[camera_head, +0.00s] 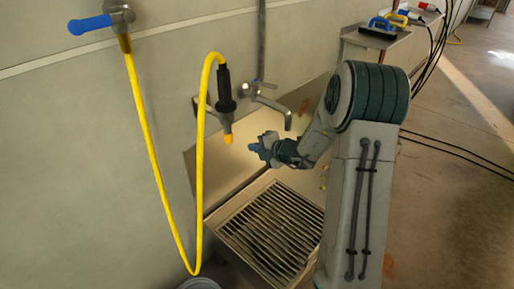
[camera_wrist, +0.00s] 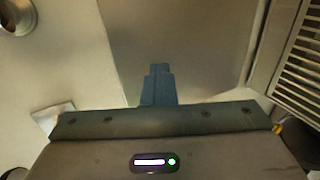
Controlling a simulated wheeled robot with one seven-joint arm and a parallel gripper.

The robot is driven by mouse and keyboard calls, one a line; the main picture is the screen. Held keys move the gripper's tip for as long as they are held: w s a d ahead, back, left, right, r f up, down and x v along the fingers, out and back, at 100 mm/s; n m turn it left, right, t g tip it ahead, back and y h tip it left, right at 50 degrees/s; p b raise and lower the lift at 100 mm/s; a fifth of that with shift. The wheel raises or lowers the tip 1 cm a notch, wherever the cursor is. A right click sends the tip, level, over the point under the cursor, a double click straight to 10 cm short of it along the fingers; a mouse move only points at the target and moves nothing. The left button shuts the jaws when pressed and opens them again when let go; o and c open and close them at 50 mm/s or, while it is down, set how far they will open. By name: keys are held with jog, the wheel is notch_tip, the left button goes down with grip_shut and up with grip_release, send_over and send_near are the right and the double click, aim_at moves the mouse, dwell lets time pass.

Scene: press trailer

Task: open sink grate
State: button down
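The sink grate (camera_head: 268,232), a panel of parallel dark slats in a metal frame, lies flat over the sink below the wall taps. My gripper (camera_head: 256,148) is above and behind the grate, near the lit back panel, apart from the grate and pointing left. In the wrist view, my gripper's fingers (camera_wrist: 157,72) are together as one narrow blue-grey block with nothing between them. The grate (camera_wrist: 300,75) shows there at the right edge, only in part. My arm hides some of the sink's right side in the head view.
A yellow hose (camera_head: 200,170) hangs in a loop from a blue-handled valve (camera_head: 100,20) left of the sink. A black spray nozzle (camera_head: 225,95) and a tap (camera_head: 268,97) are near my gripper. A shelf with tools (camera_head: 378,32) stands at the back.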

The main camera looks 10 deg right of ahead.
jog(key=c, duration=2.1)
grip_release()
jog(key=o, duration=0.8)
jog(key=shift+p+v, duration=2.2)
jog(key=shift+v, duration=1.3)
jog(key=shift+r, duration=0.1)
